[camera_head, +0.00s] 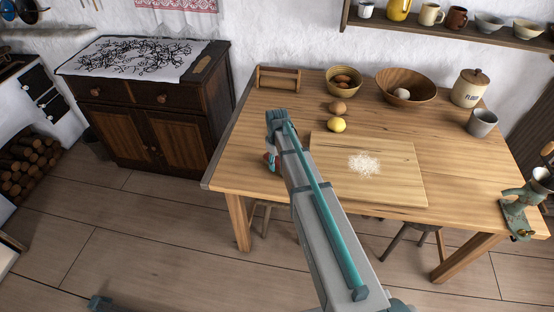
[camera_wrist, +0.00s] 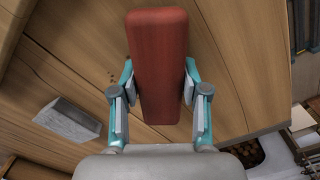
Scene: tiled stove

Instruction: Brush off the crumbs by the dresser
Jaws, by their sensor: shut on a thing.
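In the head view my gripper (camera_head: 274,164) is at the left part of the wooden table, mostly hidden by my arm, with a bit of red showing. Small dark specks, perhaps the crumbs (camera_wrist: 112,76), lie on the wood left of the red thing in the wrist view. The dark wooden dresser (camera_head: 120,128) stands left of the table, with a black-patterned white cloth (camera_head: 135,57) on top.
A board (camera_head: 405,188) with a white powdery heap (camera_head: 365,165) lies on the table (camera_head: 235,165). A lemon (camera_head: 337,124), bowls (camera_head: 405,80), a flour jar (camera_head: 470,88) and a grinder (camera_head: 520,208) stand around it. A grey flat-sided thing (camera_wrist: 68,120) lies left in the wrist view.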

